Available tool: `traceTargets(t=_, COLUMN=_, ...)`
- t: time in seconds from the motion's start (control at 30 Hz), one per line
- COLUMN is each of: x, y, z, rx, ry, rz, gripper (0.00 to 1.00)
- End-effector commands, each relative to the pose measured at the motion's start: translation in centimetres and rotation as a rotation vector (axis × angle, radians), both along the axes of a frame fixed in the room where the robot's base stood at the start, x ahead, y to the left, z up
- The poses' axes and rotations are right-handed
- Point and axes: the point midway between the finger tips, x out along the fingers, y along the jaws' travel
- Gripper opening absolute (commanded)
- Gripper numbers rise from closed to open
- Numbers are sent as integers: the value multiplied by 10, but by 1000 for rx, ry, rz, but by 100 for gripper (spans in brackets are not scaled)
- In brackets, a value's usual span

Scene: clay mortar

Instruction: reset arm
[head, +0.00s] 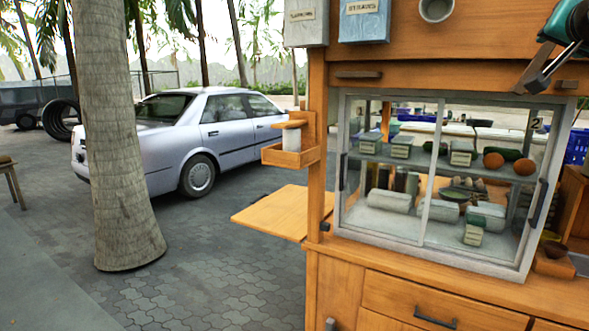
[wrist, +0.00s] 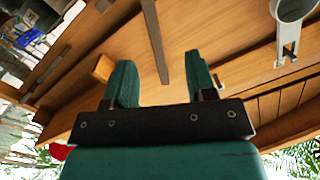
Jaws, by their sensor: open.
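My gripper (head: 534,76) is at the top right of the head view, in front of the upper wooden front of the cart and above the glass case. Only its end and part of the teal wrist show there. In the wrist view the two teal fingers of my gripper (wrist: 160,80) stand apart with nothing between them. Wooden boards of the cart (wrist: 225,55) fill the background beyond the fingers.
A glass display case (head: 430,180) with food and packets stands on the wooden cart (head: 400,285). A fold-out shelf (head: 283,212) juts left. A tree trunk (head: 120,140) and a silver car (head: 180,135) stand left. Paving between trunk and cart is clear.

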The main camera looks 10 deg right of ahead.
Motion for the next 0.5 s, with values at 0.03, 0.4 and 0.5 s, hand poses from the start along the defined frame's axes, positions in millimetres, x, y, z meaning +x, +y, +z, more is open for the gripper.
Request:
traceTargets(t=0.03, x=9, y=19, z=-19, rx=15, ry=56, rz=60, gripper=51)
traceTargets(t=0.4, x=-13, y=232, z=-209, rx=42, ry=701, rz=745, gripper=51)
traceTargets(t=0.5, x=-55, y=284, z=-254, rx=14, ry=883, rz=956, gripper=51)
